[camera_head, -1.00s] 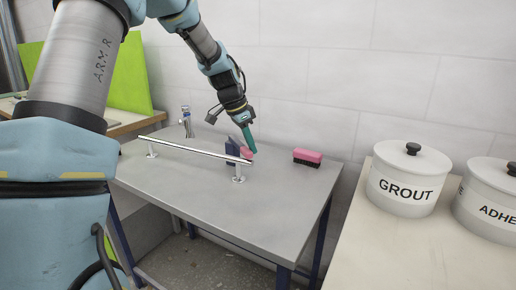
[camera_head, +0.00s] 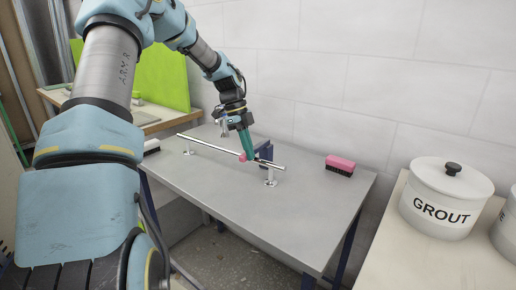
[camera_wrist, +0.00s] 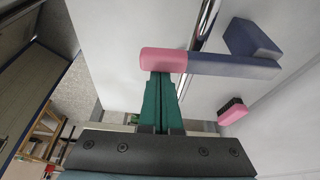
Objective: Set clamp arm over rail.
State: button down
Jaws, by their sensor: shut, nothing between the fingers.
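The clamp has a blue post (camera_wrist: 252,40) and a blue arm (camera_wrist: 230,66) with a pink end (camera_wrist: 163,60). In the wrist view the arm lies across the shiny rail (camera_wrist: 204,28), with its pink end on the other side from the post. In the head view the rail (camera_head: 213,147) stands on two posts; the blue clamp (camera_head: 265,151) is behind it and the pink end (camera_head: 242,157) shows on its near side. My gripper (camera_head: 249,158) is shut and empty. Its green fingertips (camera_wrist: 160,77) are right beside the pink end; contact is unclear.
A pink and black brush (camera_head: 340,166) lies at the bench's right back. The grey bench top (camera_head: 230,200) is clear in front of the rail. A white grout canister (camera_head: 445,198) stands on a counter to the right. The tiled wall closes off the back.

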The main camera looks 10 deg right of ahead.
jog(key=shift+w+a+p, duration=0.3)
jog(key=shift+w+a, duration=0.25)
jog(key=shift+a, duration=0.05)
jog(key=shift+w+a, duration=0.1)
